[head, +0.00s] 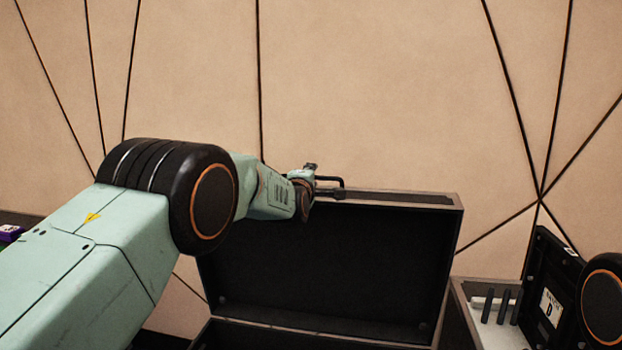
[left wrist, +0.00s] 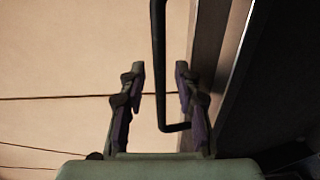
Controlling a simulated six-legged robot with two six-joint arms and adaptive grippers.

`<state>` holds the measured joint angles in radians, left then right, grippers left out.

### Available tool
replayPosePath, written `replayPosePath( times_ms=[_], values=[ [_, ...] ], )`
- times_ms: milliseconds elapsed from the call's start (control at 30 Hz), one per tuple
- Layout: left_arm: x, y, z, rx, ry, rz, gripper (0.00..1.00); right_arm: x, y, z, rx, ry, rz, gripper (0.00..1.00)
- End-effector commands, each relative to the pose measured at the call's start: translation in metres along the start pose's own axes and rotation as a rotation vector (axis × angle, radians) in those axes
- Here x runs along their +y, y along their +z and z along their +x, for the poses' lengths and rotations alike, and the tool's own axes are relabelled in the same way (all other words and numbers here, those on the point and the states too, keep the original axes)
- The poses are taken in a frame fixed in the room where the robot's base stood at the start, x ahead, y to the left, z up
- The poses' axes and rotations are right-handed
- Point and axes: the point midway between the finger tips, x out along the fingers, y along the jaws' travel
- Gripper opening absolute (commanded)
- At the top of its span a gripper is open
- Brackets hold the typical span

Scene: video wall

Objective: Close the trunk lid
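The trunk lid (head: 330,265) stands open and upright, its dark inner side facing me in the head view. The trunk's lower part shows only at the bottom edge. A thin black handle (head: 330,179) is at the top left of the lid. My left gripper (head: 328,190) is at that handle, partly hidden behind its wrist. In the left wrist view the left gripper (left wrist: 160,70) has its fingers apart, with the black handle bar (left wrist: 158,40) between them and a gap on both sides. The lid (left wrist: 265,85) fills the right of that view. My right gripper is not in view.
A tan panelled wall (head: 380,90) is behind the lid. A small purple object (head: 10,233) is at the left edge.

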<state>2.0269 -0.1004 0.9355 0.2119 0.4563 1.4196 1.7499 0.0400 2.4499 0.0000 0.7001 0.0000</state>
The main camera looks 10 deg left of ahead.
Motion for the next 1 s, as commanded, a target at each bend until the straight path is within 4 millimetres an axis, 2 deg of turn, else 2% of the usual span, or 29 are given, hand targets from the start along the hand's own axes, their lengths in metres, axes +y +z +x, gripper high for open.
replayPosePath(
  times_ms=[67, 433, 1000],
  values=[
    [-0.0001, 0.0001, -0.0001, 0.0, 0.0, 0.0, 0.32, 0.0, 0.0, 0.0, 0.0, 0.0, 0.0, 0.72],
    [-0.0003, 0.0002, -0.0002, 0.0, -0.001, 0.0, 0.01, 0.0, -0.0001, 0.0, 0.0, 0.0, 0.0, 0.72],
    [-0.0014, 0.0011, -0.0004, -0.002, -0.003, 0.001, 0.0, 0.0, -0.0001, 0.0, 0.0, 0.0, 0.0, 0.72]
  ],
)
